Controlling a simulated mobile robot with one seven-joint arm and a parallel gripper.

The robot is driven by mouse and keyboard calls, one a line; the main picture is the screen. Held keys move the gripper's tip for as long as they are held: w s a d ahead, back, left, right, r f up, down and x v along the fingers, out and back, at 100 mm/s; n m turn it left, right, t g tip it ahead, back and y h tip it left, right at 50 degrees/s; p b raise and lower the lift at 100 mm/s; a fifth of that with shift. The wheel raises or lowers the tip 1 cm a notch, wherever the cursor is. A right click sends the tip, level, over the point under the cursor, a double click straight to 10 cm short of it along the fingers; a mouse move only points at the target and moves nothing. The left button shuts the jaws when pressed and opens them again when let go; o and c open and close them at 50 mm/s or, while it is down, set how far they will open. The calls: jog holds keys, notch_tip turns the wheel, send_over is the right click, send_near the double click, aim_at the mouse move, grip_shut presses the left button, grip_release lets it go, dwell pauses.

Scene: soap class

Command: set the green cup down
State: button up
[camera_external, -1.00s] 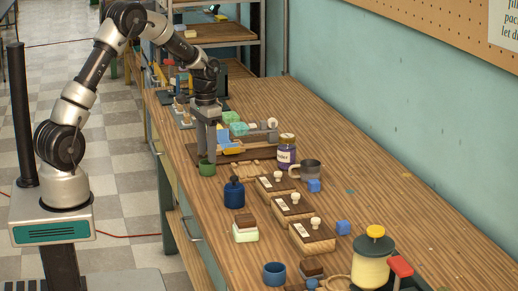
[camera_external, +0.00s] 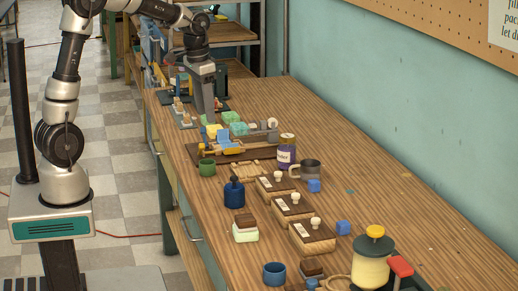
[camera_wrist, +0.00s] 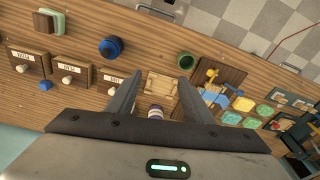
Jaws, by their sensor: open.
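The green cup (camera_external: 207,167) stands upright on the wooden bench near its left edge, in front of the wooden tray. In the wrist view the cup (camera_wrist: 186,62) shows from above, just beyond the tip of the right finger. My gripper (camera_external: 208,115) is raised above and behind the cup, clear of it. In the wrist view my gripper (camera_wrist: 157,82) has its two fingers apart, with nothing held between them.
A wooden tray (camera_external: 232,155) with coloured blocks lies behind the cup. A blue bottle (camera_external: 234,193) stands in front, and a purple-labelled jar (camera_external: 286,152) and grey mug (camera_external: 307,170) to the right. Labelled boxes (camera_external: 290,207) line the middle. The right side of the bench is mostly clear.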

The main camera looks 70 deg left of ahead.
jog(key=s+d+r+m+t, duration=0.1)
jog(key=s+d+r+t, duration=0.1)
jog(key=s+d, duration=0.6)
jog(key=s+d+r+t, duration=0.2)
jog(key=s+d+r, duration=0.2)
jog(key=s+d, duration=0.5)
jog(key=shift+s+d+m+h, duration=0.2)
jog(key=shift+d+m+h, duration=0.15)
jog(key=shift+d, duration=0.25)
